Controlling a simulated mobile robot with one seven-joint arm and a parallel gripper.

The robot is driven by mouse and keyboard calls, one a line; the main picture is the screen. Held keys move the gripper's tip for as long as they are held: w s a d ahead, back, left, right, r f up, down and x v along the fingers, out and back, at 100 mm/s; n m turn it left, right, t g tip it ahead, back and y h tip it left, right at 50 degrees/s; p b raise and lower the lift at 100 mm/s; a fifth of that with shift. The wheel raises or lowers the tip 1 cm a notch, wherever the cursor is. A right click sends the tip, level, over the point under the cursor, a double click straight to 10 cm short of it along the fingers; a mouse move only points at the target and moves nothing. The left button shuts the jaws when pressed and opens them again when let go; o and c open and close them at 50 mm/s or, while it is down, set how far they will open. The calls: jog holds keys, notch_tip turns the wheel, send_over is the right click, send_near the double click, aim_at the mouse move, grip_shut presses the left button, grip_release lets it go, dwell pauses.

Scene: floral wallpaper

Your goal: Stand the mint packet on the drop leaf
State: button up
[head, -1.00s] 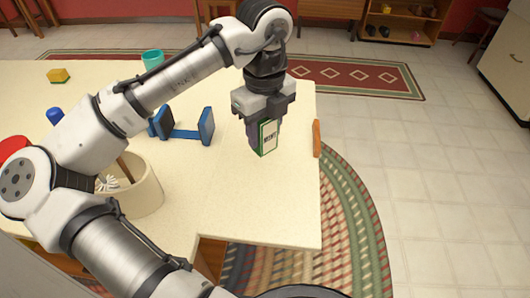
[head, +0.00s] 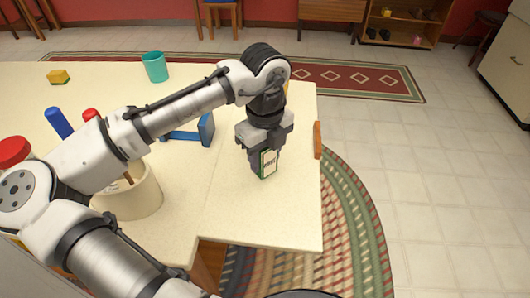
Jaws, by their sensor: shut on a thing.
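My gripper (head: 258,160) points down and is shut on the mint packet (head: 269,163), a small white box with green edges and dark lettering. The packet is upright between the fingers, and they hide part of it. It is over the drop leaf (head: 285,215), the cream right-hand section of the table beyond a thin seam. I cannot tell whether the packet's bottom touches the leaf.
An orange-brown piece (head: 317,140) stands at the leaf's right edge. Left of my gripper are a blue stand (head: 206,129), a cream crock (head: 140,195) and a teal cup (head: 155,67). The front of the leaf is clear.

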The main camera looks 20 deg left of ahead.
jog(key=shift+f, duration=0.3)
jog(key=o, duration=1)
jog(key=shift+c, duration=0.2)
jog(key=shift+r, duration=0.1)
notch_tip(320, 180, up, 13)
jog(key=shift+f+p, duration=0.1)
jog(key=shift+p, duration=0.45)
